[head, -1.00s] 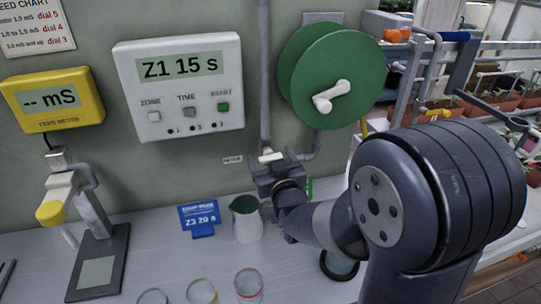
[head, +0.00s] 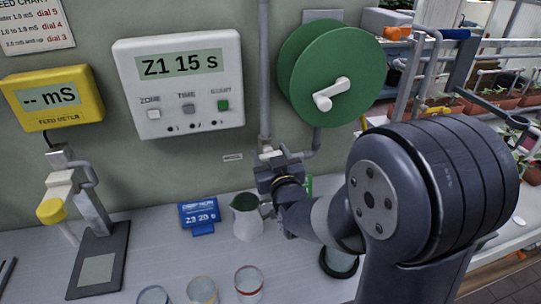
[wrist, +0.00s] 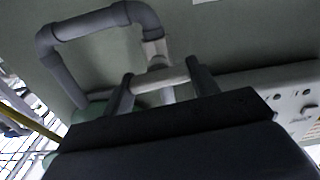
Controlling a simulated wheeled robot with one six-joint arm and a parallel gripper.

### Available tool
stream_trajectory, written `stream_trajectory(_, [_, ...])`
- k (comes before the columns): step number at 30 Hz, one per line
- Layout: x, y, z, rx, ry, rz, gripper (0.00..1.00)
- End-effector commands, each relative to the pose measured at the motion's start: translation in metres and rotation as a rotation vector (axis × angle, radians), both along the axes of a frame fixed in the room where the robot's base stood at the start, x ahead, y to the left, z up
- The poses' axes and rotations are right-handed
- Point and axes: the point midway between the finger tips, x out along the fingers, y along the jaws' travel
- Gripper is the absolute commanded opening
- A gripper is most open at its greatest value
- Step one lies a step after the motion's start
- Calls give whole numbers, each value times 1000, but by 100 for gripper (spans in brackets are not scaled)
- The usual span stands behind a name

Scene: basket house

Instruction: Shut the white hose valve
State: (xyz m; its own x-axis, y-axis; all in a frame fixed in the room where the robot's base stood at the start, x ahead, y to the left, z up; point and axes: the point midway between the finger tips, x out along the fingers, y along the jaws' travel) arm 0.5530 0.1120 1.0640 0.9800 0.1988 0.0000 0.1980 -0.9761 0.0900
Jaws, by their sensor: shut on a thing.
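The white hose valve (head: 267,149) sits on the grey pipe low on the wall, below the green hose reel. In the head view my gripper hides most of it. In the wrist view its white handle (wrist: 162,78) lies between the two dark fingers and looks crosswise to the pipe. My gripper (head: 271,158) is shut on this handle; its fingers also show in the wrist view (wrist: 160,84).
A green hose reel (head: 331,76) hangs above right of my gripper. A pitcher (head: 247,222) and a blue card (head: 199,216) stand on the bench just below. Several glass jars (head: 249,283) line the front. A timer box (head: 180,86) hangs left of the pipe.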

Motion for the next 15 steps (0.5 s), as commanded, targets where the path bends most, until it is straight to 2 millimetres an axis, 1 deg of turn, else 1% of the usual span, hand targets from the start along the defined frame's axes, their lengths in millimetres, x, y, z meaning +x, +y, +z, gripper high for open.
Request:
stream_trajectory(4, [0, 0, -3, 42, 5, 0, 34])
stream_trajectory(9, [0, 0, -2, 93, 18, 0, 34])
stream_trajectory(15, [0, 0, 0, 106, 22, 0, 34])
